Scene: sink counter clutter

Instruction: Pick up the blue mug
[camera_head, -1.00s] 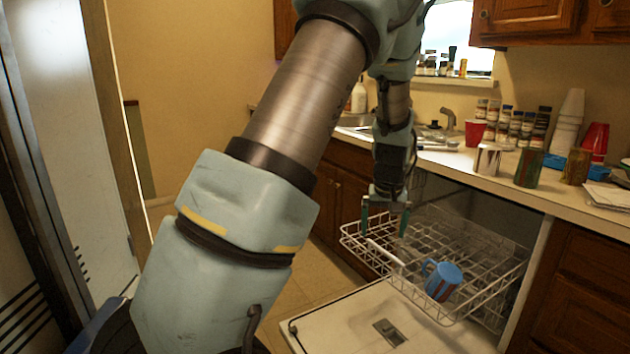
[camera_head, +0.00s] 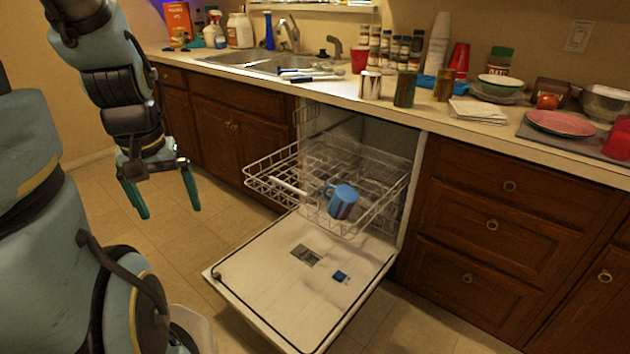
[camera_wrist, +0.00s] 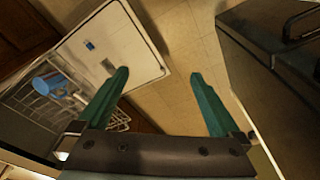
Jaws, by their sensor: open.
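The blue mug (camera_head: 341,201) with reddish stripes sits in the pulled-out white wire rack (camera_head: 262,183) of the dishwasher, near the rack's front. Its handle points left in the head view. The mug also shows at the left of the wrist view (camera_wrist: 50,84). My gripper (camera_head: 167,212) has green fingers spread apart with nothing between them. It hangs over the floor to the left of the rack, well away from the mug. The wrist view shows the open fingers (camera_wrist: 158,95) with floor beyond them.
The open dishwasher door (camera_head: 300,285) lies low in front of the rack. The counter (camera_head: 480,120) above holds a sink (camera_head: 265,64), cans, cups, jars and dishes. Wooden drawers (camera_head: 500,215) stand to the right. The floor left of the door is clear.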

